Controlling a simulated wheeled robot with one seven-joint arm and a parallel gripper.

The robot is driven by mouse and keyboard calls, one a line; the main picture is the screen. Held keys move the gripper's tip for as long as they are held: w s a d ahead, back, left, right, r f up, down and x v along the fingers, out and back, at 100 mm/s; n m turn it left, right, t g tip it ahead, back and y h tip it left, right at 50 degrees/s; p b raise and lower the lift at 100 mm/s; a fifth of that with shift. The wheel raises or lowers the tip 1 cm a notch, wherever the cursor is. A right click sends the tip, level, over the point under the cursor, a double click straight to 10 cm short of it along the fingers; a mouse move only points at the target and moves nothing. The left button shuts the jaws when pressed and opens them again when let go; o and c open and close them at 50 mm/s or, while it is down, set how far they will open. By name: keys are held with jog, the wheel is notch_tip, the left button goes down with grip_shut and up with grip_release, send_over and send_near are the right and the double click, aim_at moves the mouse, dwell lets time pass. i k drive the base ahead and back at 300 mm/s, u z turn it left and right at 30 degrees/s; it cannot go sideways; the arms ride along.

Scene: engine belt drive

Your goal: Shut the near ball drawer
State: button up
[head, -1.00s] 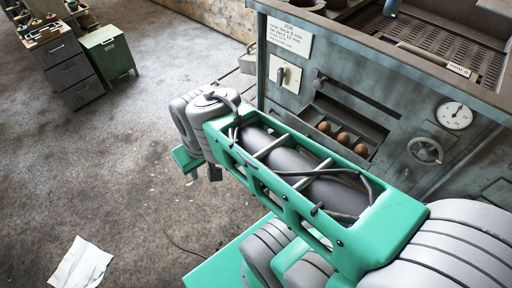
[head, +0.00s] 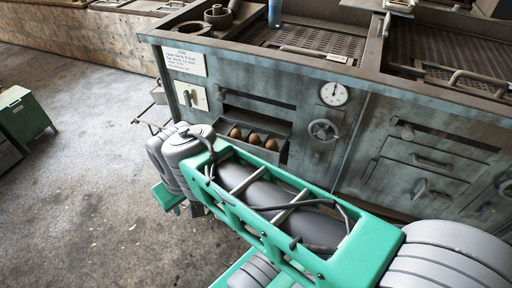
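The ball drawer (head: 281,136) stands open in the front of the grey-green bench (head: 300,90), left of the gauge. Several brown balls (head: 253,138) lie in a row inside it. My green arm crosses the foreground and covers part of the bench below the drawer. My gripper (head: 172,203) is at the arm's far end, left of the drawer and apart from it; its fingers are mostly hidden, so its opening does not show.
A gauge (head: 334,93) and a handwheel (head: 323,130) sit right of the drawer. A switch panel (head: 195,97) and a notice (head: 184,62) are on the left. A green cabinet (head: 24,115) stands far left. Bare floor lies between.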

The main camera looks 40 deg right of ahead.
aim_at(267, 130)
jog(key=z, duration=0.15)
jog(key=i, duration=0.6)
jog(key=u, duration=1.65)
